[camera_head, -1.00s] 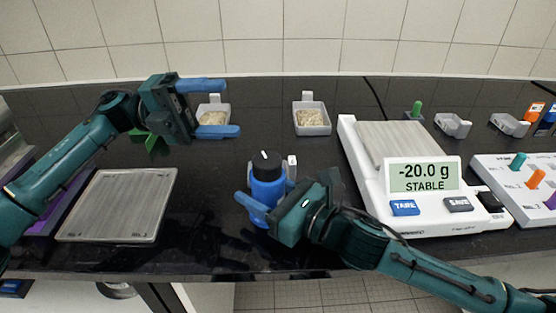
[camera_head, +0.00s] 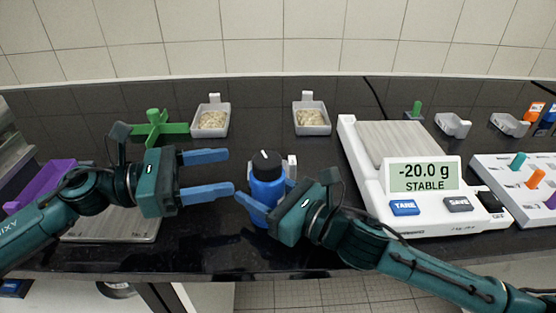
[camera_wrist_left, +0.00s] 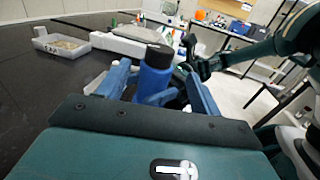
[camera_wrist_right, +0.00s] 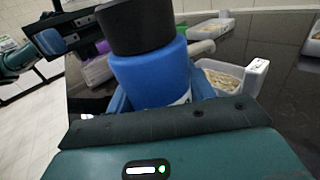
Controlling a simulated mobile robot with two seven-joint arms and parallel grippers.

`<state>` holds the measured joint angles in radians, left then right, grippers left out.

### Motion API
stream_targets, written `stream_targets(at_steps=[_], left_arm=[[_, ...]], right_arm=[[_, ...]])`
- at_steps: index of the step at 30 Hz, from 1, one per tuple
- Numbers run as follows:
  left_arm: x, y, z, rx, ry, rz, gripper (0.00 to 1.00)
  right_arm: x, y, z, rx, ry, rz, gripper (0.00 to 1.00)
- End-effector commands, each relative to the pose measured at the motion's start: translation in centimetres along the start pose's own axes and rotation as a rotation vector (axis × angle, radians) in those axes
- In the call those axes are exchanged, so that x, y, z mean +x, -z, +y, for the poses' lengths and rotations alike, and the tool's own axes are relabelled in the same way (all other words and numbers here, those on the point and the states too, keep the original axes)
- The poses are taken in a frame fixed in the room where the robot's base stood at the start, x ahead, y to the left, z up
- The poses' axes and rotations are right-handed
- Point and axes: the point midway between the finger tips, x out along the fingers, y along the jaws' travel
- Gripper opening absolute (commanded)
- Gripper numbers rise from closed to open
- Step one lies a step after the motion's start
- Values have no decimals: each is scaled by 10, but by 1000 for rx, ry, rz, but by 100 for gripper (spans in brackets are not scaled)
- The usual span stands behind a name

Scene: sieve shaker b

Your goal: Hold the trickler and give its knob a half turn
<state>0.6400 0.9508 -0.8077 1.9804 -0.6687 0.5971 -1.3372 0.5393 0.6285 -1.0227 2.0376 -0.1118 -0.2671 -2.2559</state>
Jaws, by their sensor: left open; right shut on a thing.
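The trickler is a blue bottle (camera_head: 265,196) with a black knob (camera_head: 266,163) on top, standing upright near the front of the dark bench. My right gripper (camera_head: 262,203) is shut on the blue body, and the right wrist view shows the body (camera_wrist_right: 152,78) between its fingers below the black knob (camera_wrist_right: 135,25). My left gripper (camera_head: 218,173) is open and empty, just left of the trickler at about knob height, its fingers pointing right. In the left wrist view the knob (camera_wrist_left: 159,56) appears ahead between the open fingers (camera_wrist_left: 160,85), apart from them.
Two grey trays of grain (camera_head: 210,121) (camera_head: 312,119) stand behind. A white balance (camera_head: 430,215) reading -20.0 g is to the right. A green cross-shaped piece (camera_head: 155,129), a purple tray (camera_head: 40,185) and a metal plate (camera_head: 120,230) lie left, near my left arm.

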Motion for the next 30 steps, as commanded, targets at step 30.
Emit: stream_targets(at_steps=[30], left_arm=[[105,0,0,-2,2,0,61]], right_arm=[[0,0,0,0,0,1,14]])
